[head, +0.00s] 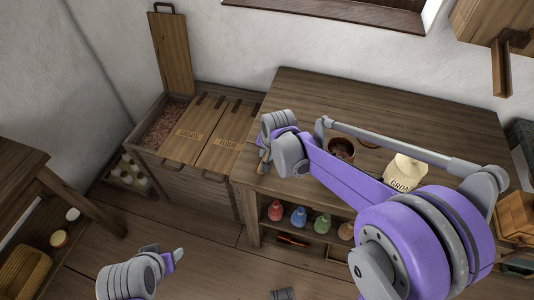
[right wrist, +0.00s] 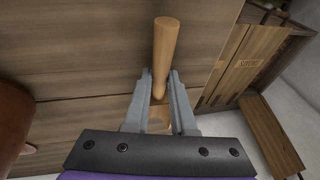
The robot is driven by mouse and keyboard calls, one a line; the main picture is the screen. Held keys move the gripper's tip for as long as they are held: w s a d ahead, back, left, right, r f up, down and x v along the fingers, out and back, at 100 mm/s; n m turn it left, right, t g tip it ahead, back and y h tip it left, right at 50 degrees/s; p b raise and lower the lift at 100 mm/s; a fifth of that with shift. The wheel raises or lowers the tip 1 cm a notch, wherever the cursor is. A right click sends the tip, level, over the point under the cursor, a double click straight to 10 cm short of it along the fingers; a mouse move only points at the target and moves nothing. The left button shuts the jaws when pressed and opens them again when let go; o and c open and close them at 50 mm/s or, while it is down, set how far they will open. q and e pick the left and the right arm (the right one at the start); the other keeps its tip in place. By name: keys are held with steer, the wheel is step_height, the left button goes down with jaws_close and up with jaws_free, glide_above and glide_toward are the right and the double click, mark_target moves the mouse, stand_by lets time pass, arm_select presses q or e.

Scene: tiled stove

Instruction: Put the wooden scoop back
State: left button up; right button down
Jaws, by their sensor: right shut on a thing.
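My right gripper (head: 264,164) is beside the left edge of the wooden counter, left of the pot. In the right wrist view, the gripper (right wrist: 160,100) is shut on the wooden scoop (right wrist: 165,50), whose light round handle sticks out beyond the fingers. The rest of the scoop is largely hidden between the fingers. In the head view my wrist mostly hides it. The wooden bin chest (head: 180,180) stands left of the counter. Its left compartment is open, with brownish contents (head: 163,127). My left gripper (head: 178,254) is low at the bottom left, and its jaw gap is unclear.
A raised lid (head: 171,52) leans on the wall. A brown pot (head: 341,149) and a labelled sack (head: 404,173) stand on the counter. Coloured bottles (head: 298,216) fill the shelf below.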

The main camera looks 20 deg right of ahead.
steer(key=shift+f, duration=0.2)
steer(key=c, duration=0.7)
jaws_free()
steer(key=shift+r, duration=0.1)
steer(key=shift+c, duration=0.2)
steer(key=shift+r, duration=0.45)
steer(key=p+v, duration=0.1)
steer(key=v, duration=1)
steer(key=s+d+f+n, duration=0.1)
steer(key=s+f+n, duration=0.2)
steer(key=s, duration=0.7)
steer(key=s+d+f+n+t, duration=0.1)
steer(key=s+d+f+n, duration=0.1)
steer(key=s, duration=0.9)
steer(key=shift+d+f+n, duration=0.3)
steer(key=shift+f+n, duration=0.55)
steer(key=shift+n, duration=0.05)
steer(key=shift+s, duration=0.1)
